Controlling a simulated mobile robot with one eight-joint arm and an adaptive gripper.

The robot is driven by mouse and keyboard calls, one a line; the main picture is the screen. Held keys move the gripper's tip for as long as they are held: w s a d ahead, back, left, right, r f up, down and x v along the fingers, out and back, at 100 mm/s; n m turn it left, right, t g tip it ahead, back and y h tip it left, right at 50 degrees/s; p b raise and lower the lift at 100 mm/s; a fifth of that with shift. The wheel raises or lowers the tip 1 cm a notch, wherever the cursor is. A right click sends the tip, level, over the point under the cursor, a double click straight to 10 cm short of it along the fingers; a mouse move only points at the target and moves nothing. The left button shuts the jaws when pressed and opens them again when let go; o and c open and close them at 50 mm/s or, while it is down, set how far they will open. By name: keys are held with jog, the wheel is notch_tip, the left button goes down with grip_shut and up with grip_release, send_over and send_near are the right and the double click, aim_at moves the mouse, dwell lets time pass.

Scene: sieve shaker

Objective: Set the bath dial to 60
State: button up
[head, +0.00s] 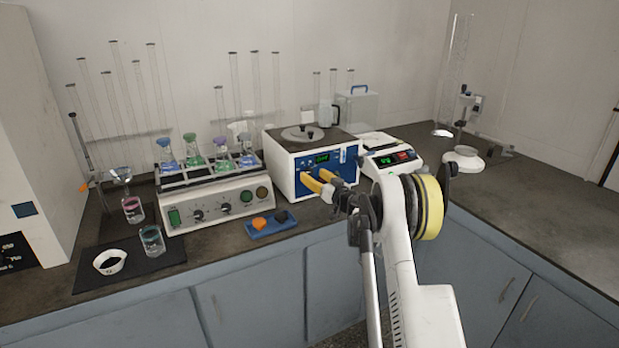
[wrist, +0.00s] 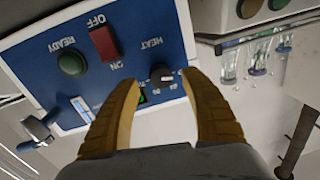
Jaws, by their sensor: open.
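The bath is a white box (head: 282,172) with a blue front panel and a green display, in the middle of the bench in the head view. In the wrist view its blue panel (wrist: 100,65) appears upside down. The dark bath dial (wrist: 160,77), beside the word HEAT, has a white mark pointing to picture right. Small numbers near it are too blurred to read surely. My gripper (head: 312,176) is open at the panel. In the wrist view its yellow fingers (wrist: 160,83) stand on either side of the dial; I cannot tell whether they touch it.
A red OFF/ON switch (wrist: 104,43) and green READY lamp (wrist: 71,63) sit on the panel. A flask shaker (head: 215,202) stands left of the bath, a balance (head: 390,160) right. A blue tray (head: 270,228) lies in front.

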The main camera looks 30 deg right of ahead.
aim_at(310, 173)
jog(key=shift+w+a+b, duration=0.1)
jog(key=shift+w+b, duration=0.25)
jog(key=shift+w, duration=1.15)
grip_shut()
